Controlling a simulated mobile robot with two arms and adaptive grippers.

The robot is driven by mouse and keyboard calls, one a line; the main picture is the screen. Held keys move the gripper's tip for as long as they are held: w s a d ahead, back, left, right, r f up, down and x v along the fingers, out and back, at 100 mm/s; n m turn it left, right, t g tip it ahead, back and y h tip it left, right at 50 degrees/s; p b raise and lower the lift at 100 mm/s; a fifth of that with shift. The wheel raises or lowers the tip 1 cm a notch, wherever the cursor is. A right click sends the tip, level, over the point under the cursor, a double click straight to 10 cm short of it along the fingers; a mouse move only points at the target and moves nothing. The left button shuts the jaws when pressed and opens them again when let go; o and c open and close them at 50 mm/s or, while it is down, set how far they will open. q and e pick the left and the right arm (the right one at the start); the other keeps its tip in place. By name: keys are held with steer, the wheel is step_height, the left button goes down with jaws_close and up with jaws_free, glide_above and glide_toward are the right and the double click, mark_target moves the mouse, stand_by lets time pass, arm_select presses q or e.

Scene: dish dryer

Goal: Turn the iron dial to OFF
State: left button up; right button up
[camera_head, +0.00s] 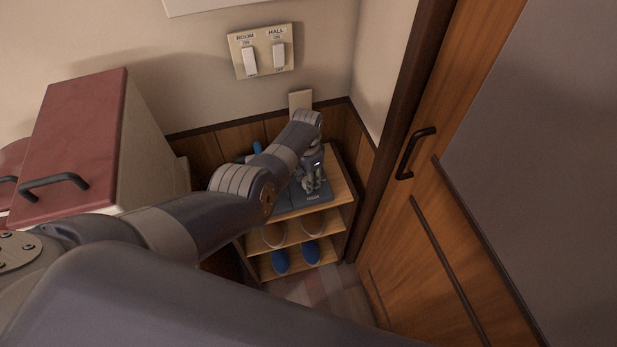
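A blue-grey flat piece (283,203), perhaps the iron's stand or mat, lies on top of a small wooden shelf (344,188). A small blue part (257,147) shows behind my arm; I cannot tell whether it belongs to the iron. My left arm reaches in from the left, over the shelf top. My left gripper (313,183) points down at the flat piece, close above or touching it. It is small and dark, and its finger opening is unclear. The iron's body and dial cannot be made out; my arm covers much of that spot. My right gripper is out of view.
Shoes or slippers, including a blue pair (311,252), sit on the lower shelves. A wall plate with ROOM and HALL switches (262,52) is above. A red-topped cabinet (75,135) stands left. A wooden door (425,205) with a black handle closely bounds the right.

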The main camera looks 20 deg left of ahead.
arm_select(q)
steer(key=n, duration=0.4)
steer(key=shift+n, duration=0.3)
steer(key=n, duration=0.3)
steer(key=shift+n+p, duration=0.35)
steer(key=shift+n, duration=0.05)
steer(key=n, duration=0.4)
steer(key=shift+s, duration=0.1)
steer(key=shift+n, duration=1.8)
steer(key=o, duration=1.1)
steer(key=shift+r, duration=0.15)
